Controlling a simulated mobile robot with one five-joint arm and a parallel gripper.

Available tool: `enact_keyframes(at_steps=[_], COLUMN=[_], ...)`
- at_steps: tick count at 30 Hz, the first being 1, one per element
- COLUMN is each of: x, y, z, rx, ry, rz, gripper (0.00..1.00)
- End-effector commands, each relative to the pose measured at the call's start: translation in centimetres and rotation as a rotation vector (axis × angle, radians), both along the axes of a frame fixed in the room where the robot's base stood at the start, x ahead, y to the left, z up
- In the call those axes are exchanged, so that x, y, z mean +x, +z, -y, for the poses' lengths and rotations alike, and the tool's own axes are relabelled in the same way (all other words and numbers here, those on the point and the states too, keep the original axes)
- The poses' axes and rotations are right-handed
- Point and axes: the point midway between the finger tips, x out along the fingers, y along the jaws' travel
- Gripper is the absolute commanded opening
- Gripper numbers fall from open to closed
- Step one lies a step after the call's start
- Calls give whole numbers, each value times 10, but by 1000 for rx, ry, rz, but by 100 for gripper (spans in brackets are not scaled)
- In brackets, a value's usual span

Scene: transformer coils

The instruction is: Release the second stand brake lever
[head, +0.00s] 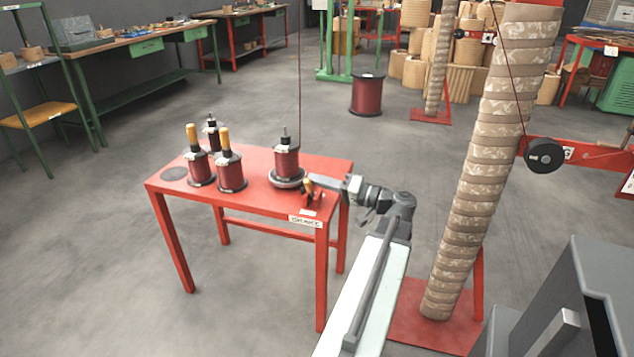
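A red table (240,206) holds several dark red wire spools. One spool (286,162) sits on a round grey stand (285,181) near the table's right end, with a thin wire rising from it. Beside this stand is a small red brake part (314,199) with a short yellow-orange lever (308,187). My gripper (318,181) reaches in from the right, its tip at or very close to the lever. Its fingers are too small to tell whether they touch or grip it. The lever's lower part is partly hidden.
A tall wrapped column (487,170) rises on a red base to the right of my arm. A lone spool (367,95) stands on the floor behind the table.

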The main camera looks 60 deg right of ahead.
Motion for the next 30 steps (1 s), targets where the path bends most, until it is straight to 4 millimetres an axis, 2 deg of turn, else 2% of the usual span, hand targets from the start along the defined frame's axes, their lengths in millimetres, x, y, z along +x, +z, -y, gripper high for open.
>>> enact_keyframes(at_steps=[4,9,15,19,24,30], x=[3,8,-46,-70,-86,-88], y=[6,24,14,13,12,13], z=[7,35,34,35,35,34], rx=[-1,-1,1,1,1,0], ry=[9,7,2,2,6,7], rz=[-6,-2,0,0,0,0], gripper=[0,0,0,0,0,0])
